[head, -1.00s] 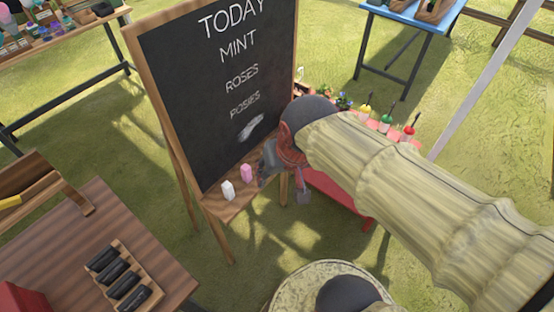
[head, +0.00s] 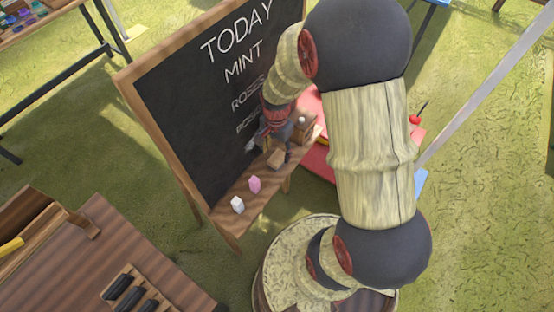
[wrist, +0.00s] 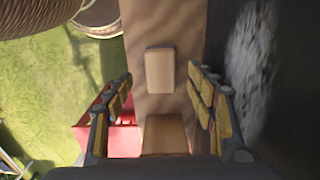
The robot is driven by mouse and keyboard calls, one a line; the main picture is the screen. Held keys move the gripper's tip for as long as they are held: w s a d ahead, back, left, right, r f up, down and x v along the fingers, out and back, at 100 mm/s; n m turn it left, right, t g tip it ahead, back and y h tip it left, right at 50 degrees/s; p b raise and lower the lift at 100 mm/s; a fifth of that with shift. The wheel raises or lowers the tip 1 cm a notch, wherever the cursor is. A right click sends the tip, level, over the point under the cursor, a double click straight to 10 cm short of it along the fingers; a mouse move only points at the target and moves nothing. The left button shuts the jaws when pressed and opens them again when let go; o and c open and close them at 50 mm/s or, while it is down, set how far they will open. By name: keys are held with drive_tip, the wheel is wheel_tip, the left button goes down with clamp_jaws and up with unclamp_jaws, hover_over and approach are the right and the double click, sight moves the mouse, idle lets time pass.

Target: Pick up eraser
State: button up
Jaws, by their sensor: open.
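A small pale wooden block (wrist: 160,70), which looks like the eraser, lies flat on the wooden ledge (wrist: 146,20) of the chalkboard. In the head view the tan block (head: 276,158) shows on the ledge beside my gripper. My gripper (wrist: 161,82) is open and empty in the wrist view. Its fingers are spread to either side of the ledge, with the block between their tips in the picture; I cannot tell the height gap. A second wooden block (wrist: 165,135) lies further back between the fingers. In the head view my gripper (head: 277,146) is partly hidden by the arm.
The chalkboard (head: 165,100) rises close beside the right finger. A red table (wrist: 125,140) is left of the ledge in the wrist view. A brown table (head: 75,270) stands at lower left.

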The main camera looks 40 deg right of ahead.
sight(277, 157)
drive_tip(key=f, duration=0.1)
drive_tip(key=f+b, duration=0.1)
drive_tip(key=f, duration=0.1)
drive_tip(key=f+b, duration=0.1)
drive_tip(key=f, duration=0.1)
drive_tip(key=shift+w+d+f, duration=0.15)
drive_tip(key=shift+d+f, duration=0.1)
drive_tip(key=c, duration=0.3)
drive_tip(key=c, duration=0.9)
